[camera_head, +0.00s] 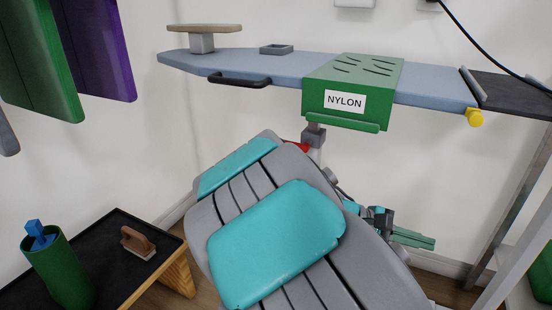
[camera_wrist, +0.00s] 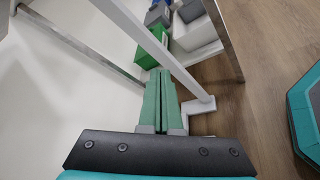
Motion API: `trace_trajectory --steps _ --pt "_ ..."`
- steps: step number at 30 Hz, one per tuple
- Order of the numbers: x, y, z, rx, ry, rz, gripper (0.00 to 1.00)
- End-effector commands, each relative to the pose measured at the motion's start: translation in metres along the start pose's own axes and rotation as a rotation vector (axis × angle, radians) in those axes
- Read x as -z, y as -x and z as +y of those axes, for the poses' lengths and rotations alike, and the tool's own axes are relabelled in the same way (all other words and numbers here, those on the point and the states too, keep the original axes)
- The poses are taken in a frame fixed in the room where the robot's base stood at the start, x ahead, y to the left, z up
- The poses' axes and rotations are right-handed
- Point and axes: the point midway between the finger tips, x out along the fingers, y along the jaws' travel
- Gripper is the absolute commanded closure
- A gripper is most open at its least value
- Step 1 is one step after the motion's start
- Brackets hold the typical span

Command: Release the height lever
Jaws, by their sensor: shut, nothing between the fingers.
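An ironing board (camera_head: 290,75) with a blue-grey top stands against the wall in the head view. A small red part (camera_head: 297,147) shows under the board by its grey post, partly hidden behind my arm. A yellow knob (camera_head: 475,118) sits under the board's right end. I cannot tell for sure which of these is the height lever. My gripper (camera_head: 434,243) is low and right of the post, below the board and apart from it. Its green fingers also show in the wrist view (camera_wrist: 160,72); they are shut with nothing between them.
A green cover (camera_head: 318,118) labelled NYLON hangs over the board. A dark table (camera_head: 120,225) with a green cylinder (camera_head: 62,268) and a brush (camera_head: 138,243) stands lower left. A metal rack frame (camera_head: 520,205) stands at the right; its white foot (camera_wrist: 200,105) is near my fingers.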

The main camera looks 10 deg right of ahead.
Motion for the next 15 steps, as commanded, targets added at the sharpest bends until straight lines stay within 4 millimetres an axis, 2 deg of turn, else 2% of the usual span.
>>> trace_trajectory --steps 1,5,8,12,15 --pt "0.013 0.004 0.01 -0.07 0.033 -0.019 1.0" --pt "0.039 0.021 0.042 -0.248 0.109 -0.061 1.0" --pt "0.064 0.042 0.063 -0.388 0.168 -0.086 1.0" --pt "0.105 0.08 0.085 -0.587 0.252 -0.113 1.0" --pt "0.138 0.112 0.093 -0.732 0.315 -0.127 1.0"
